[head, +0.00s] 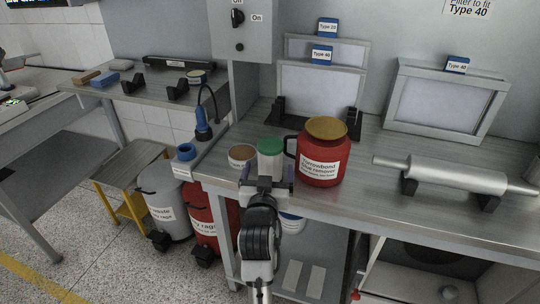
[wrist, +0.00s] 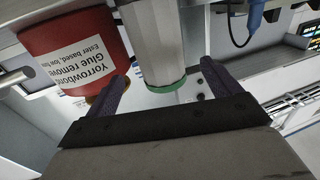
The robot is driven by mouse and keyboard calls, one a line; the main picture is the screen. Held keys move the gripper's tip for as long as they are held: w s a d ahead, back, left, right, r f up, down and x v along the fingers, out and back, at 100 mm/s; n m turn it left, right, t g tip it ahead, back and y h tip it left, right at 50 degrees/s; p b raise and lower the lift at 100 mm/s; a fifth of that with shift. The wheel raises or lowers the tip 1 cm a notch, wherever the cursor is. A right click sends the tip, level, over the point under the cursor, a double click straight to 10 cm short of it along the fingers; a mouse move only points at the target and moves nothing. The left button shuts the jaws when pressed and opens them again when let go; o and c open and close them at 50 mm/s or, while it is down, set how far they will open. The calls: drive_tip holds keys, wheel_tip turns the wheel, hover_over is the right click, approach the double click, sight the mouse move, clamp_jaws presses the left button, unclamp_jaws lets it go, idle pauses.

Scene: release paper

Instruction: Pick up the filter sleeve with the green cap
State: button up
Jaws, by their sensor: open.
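The filter sleeve with the green cap (head: 270,162) stands upright near the bench's front edge, its body pale. In the wrist view, the sleeve (wrist: 155,42) appears upside down, with the green cap at its lower end. My gripper (head: 267,180) is open and empty in front of the sleeve, at about the level of its lower body. In the wrist view, my gripper's fingers (wrist: 162,78) are spread, and the sleeve shows in the gap between them. I cannot tell whether the fingertips reach around it. The sleeve's lower part is partly hidden by my gripper in the head view.
A red glue remover jug (head: 322,155) stands close on the right of the sleeve. A short tub with a brown top (head: 242,156) stands close on the left. A metal roller (head: 455,177) lies farther right. Framed screens (head: 320,92) stand behind.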

drive_tip(key=w+p, duration=0.1)
drive_tip(key=w, duration=0.1)
drive_tip(key=w+p, duration=0.1)
drive_tip(key=w, duration=0.5)
drive_tip(key=shift+w+d+f+p, duration=0.2)
drive_tip(key=shift+d+f+p, duration=0.1)
drive_tip(key=shift+p, duration=0.1)
drive_tip(key=c, duration=1.2)
